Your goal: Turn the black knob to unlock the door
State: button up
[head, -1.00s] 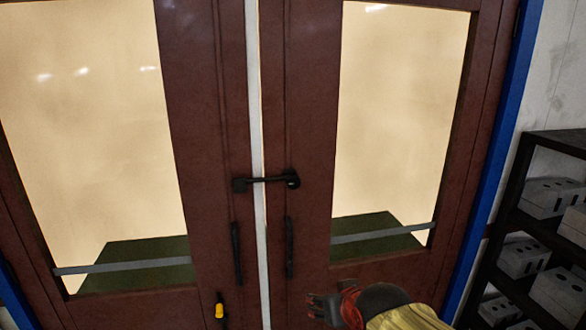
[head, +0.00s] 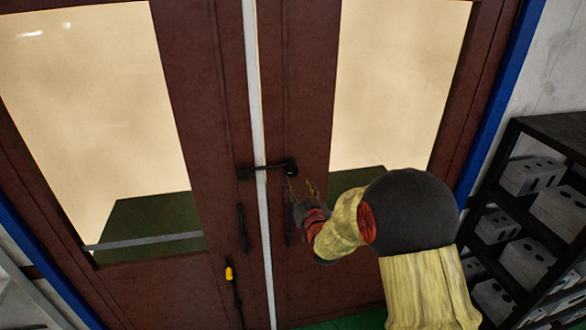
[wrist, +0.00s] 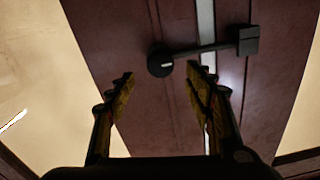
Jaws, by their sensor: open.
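The black knob (head: 290,167) is on the right leaf of the brown double door (head: 305,85). From it a black latch bar (head: 266,169) runs nearly level across the pale seam to a black block (head: 245,172) on the left leaf. In the wrist view the round knob (wrist: 160,60) lies ahead, between and beyond my fingertips, with the bar running right to the block (wrist: 248,40). My gripper (head: 300,186) is open and empty, just below the knob; its two fingers (wrist: 160,82) are spread apart. I see no clear contact with the knob.
Vertical black handles (head: 242,228) flank the seam below the latch. A yellow-and-black item (head: 230,275) hangs low on the left leaf. A black shelf (head: 545,122) holding several grey boxes stands close on the right. Large lit panes fill both leaves.

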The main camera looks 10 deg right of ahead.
aim_at(293, 173)
jog(key=shift+w+a+p, duration=0.1)
jog(key=shift+w+p, duration=0.55)
jog(key=shift+w, duration=2.9)
grip_shut()
